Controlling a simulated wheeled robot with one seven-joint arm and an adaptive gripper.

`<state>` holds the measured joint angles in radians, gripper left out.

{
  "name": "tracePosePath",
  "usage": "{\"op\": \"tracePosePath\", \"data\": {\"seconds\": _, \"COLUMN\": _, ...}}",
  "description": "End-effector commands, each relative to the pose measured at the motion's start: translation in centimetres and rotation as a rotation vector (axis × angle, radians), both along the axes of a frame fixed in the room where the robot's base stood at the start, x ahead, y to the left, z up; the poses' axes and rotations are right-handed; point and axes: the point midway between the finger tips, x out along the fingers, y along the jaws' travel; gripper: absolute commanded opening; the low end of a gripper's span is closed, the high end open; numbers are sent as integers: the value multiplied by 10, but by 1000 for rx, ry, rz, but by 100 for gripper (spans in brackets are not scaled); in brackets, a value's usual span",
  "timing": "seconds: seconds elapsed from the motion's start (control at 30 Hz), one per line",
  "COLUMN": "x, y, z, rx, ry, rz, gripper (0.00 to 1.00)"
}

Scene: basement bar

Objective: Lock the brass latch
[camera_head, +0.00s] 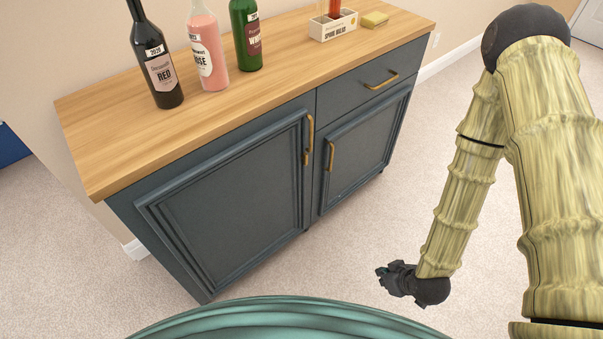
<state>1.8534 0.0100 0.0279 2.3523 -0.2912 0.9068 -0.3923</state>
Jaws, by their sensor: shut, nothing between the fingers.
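A dark blue-grey cabinet (222,182) with a wooden top stands in front of me. A tall brass-coloured piece (309,135) is at the right edge of the left door, with a small brass bit (306,157) at its lower end. It is too small to tell whether that is the latch or part of a handle, or which way it is turned. My gripper (382,272) is shut and empty. It shows low in the picture, right of the cabinet front and apart from it, pointing left.
The right door has a brass handle (330,156), and the drawer has another (381,80). Three bottles, a white box (333,25) and a yellow sponge (374,19) stand on the wooden top (240,107). Carpet (405,160) in front is clear.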

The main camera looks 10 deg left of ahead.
Motion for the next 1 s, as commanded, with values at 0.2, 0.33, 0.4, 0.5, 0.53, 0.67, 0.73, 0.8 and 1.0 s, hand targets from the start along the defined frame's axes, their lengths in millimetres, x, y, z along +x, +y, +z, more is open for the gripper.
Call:
{"op": "tracePosePath", "data": {"seconds": 0.2, "x": 99, "y": 62, "z": 0, "rx": 20, "ry": -411, "rz": 434, "gripper": 0}}
{"op": "tracePosePath", "data": {"seconds": 0.33, "x": 142, "y": 100, "z": 18, "rx": 8, "ry": -674, "rz": 673, "gripper": 0}}
{"op": "tracePosePath", "data": {"seconds": 0.4, "x": 161, "y": 120, "z": 30, "rx": -6, "ry": -819, "rz": 792, "gripper": 0}}
{"op": "tracePosePath", "data": {"seconds": 0.5, "x": 181, "y": 146, "z": 50, "rx": -34, "ry": -1036, "rz": 951, "gripper": 0}}
{"op": "tracePosePath", "data": {"seconds": 0.53, "x": 186, "y": 154, "z": 56, "rx": -43, "ry": -1100, "rz": 996, "gripper": 0}}
{"op": "tracePosePath", "data": {"seconds": 0.67, "x": 199, "y": 182, "z": 83, "rx": -84, "ry": -1362, "rz": 1157, "gripper": 0}}
{"op": "tracePosePath", "data": {"seconds": 0.73, "x": 202, "y": 193, "z": 95, "rx": -106, "ry": -1481, "rz": 1221, "gripper": 0}}
{"op": "tracePosePath", "data": {"seconds": 0.8, "x": 202, "y": 201, "z": 105, "rx": -124, "ry": -1577, "rz": 1268, "gripper": 0}}
{"op": "tracePosePath", "data": {"seconds": 1.0, "x": 202, "y": 213, "z": 123, "rx": -152, "ry": -1724, "rz": 1333, "gripper": 0}}
